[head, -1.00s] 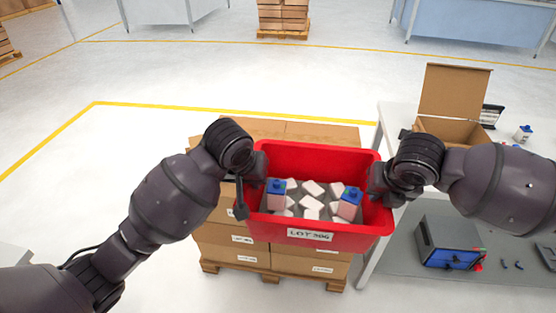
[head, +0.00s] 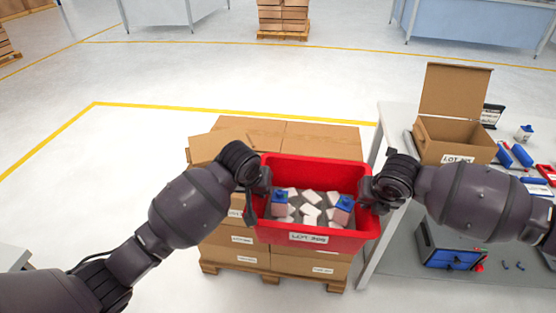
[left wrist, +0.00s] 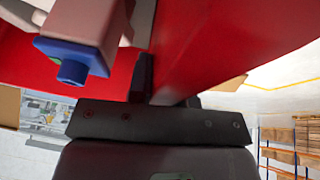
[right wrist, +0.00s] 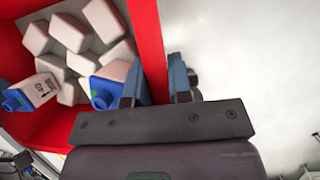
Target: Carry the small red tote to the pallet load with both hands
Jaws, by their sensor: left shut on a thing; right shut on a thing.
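The small red tote (head: 312,238) is held up in front of me, above the near part of the pallet load (head: 290,136), which is stacked cardboard boxes on a wooden pallet. The tote holds several white blocks and two blue-capped bottles, and its front label begins with LOT. My left gripper (head: 258,192) is shut on the tote's left wall; the left wrist view shows the red wall (left wrist: 190,60) between its fingers. My right gripper (head: 368,192) is shut on the right wall, also seen in the right wrist view (right wrist: 160,85). The tote hides part of the boxes.
Yellow floor lines (head: 200,108) lie beyond. The floor left of the pallet is clear.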

